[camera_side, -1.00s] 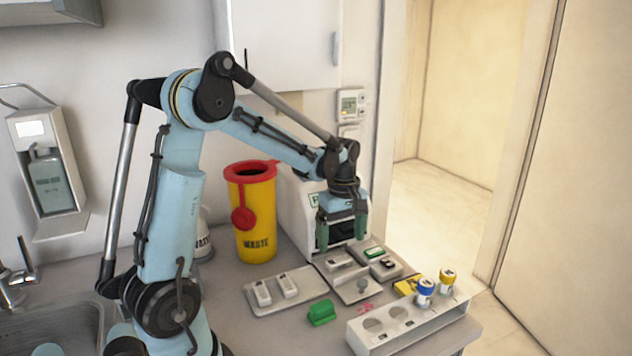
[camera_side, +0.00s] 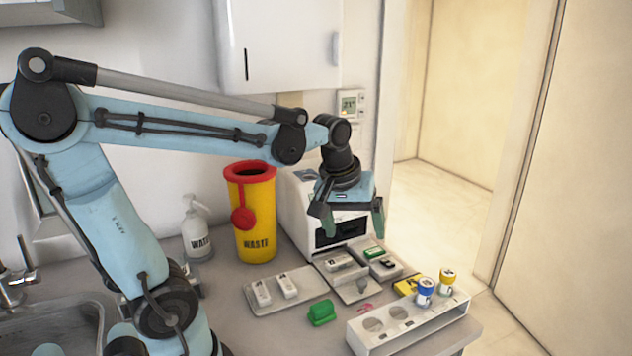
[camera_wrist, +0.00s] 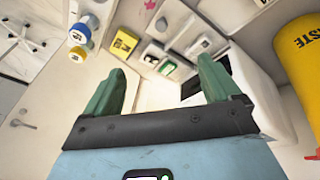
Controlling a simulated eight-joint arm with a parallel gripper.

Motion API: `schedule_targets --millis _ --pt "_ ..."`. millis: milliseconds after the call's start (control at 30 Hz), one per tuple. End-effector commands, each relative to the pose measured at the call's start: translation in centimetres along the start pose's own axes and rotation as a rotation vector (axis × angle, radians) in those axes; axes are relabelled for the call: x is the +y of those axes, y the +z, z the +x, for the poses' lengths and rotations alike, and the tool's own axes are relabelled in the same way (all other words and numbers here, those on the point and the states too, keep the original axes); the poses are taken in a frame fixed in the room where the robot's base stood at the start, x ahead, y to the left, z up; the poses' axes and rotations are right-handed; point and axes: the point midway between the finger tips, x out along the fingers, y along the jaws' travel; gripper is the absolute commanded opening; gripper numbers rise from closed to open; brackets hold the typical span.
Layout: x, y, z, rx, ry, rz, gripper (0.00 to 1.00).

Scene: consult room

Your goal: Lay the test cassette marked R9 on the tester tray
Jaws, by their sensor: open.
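The tester (camera_side: 298,212) is a white box with a dark opening. Its grey tray (camera_side: 352,292) reaches out in front, with a white cassette (camera_side: 339,263) lying at its inner end. Two more white cassettes, a left one (camera_side: 262,292) and a right one (camera_side: 287,284), lie on a flat grey tray (camera_side: 252,306). I cannot read R9 on any of them. My gripper (camera_side: 353,226) is open and empty, pointing down above and in front of the tester. Its green fingers stand apart in the wrist view (camera_wrist: 160,72).
A small tray beside the tester tray holds a green-and-white item (camera_side: 374,252) and a dark-topped item (camera_side: 387,263). A white rack (camera_side: 400,335) holds blue- and yellow-capped tubes. A green block (camera_side: 321,312), a yellow box (camera_side: 405,287) and a yellow waste bin (camera_side: 252,215) stand nearby.

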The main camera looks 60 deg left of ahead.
Motion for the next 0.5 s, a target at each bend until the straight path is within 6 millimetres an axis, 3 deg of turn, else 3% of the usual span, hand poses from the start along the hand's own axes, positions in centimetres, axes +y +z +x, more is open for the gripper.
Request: schedule_targets --millis 33,200,500 --pt "0.3 1.6 -0.2 0.03 0.031 0.108 0.9" --pt "1.2 5.2 -0.4 0.145 0.118 0.442 0.9" --pt "1.6 8.3 0.0 0.269 0.18 0.744 0.9"
